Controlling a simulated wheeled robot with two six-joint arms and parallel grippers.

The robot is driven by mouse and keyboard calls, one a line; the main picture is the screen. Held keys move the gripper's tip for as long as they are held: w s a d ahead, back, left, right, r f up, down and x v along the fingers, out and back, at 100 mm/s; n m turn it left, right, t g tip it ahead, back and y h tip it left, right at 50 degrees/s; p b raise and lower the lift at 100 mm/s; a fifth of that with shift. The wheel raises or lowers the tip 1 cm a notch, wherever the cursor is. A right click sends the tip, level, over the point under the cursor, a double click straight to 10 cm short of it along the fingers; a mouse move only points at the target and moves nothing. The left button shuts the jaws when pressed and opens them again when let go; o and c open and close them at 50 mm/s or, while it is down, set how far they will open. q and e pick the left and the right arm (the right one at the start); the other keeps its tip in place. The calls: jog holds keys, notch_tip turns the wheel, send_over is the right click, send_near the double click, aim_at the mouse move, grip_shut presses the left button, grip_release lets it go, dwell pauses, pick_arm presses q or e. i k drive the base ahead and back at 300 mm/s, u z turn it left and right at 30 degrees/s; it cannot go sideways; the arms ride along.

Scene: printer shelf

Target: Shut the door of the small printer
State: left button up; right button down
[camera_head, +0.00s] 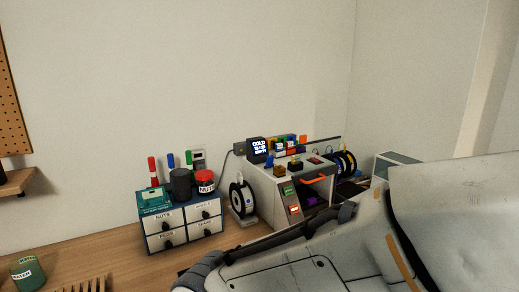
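The small printer (268,190) is a pale box on the bench, right of centre. Its front shows a dark opening with a purple piece (317,201) inside. An orange handle (314,180) sits at the upper front, probably on the door. The door's outline and exact angle are too small to tell. My large white arm crosses the lower right and hides the printer's lower front. A dark grey part (347,212) at the arm's upper edge, just right of the opening, may belong to my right gripper; its fingers cannot be made out. My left gripper is not in view.
Left of the printer stand a spool (242,199) and a blue drawer unit (184,222) with jars and markers on top. Small coloured items and a display (261,146) stand on or behind the printer. Another spool (346,163) is to its right. A green can (27,273) stands at lower left.

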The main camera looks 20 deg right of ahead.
aim_at(312, 177)
jog(key=k, duration=0.6)
jog(key=z, duration=0.95)
jog(key=i, duration=1.7)
jog(key=u, duration=0.85)
